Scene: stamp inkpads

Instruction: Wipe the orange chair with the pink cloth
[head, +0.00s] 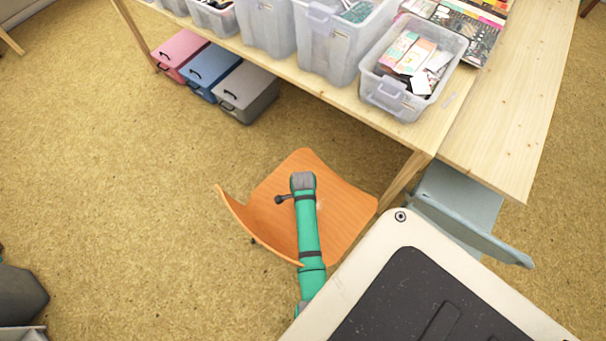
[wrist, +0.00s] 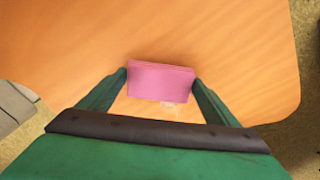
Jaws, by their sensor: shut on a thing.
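The orange chair (head: 345,208) stands in front of the table in the head view, with its curved backrest at the left. Its wooden seat (wrist: 220,40) fills most of the wrist view. My gripper (wrist: 161,84) is shut on the pink cloth (wrist: 160,80), a folded block between the two green fingers. The cloth is over the seat; I cannot tell whether it touches it. A pale smudge (wrist: 172,107) shows on the seat just below the cloth. In the head view my arm reaches over the chair and hides the cloth.
A wooden table (head: 510,130) with clear plastic bins (head: 388,92) stands behind the chair. Pink, blue and grey boxes (head: 245,90) sit on the floor beneath it. A light blue chair (head: 455,200) is at the right. The carpet at the left is open.

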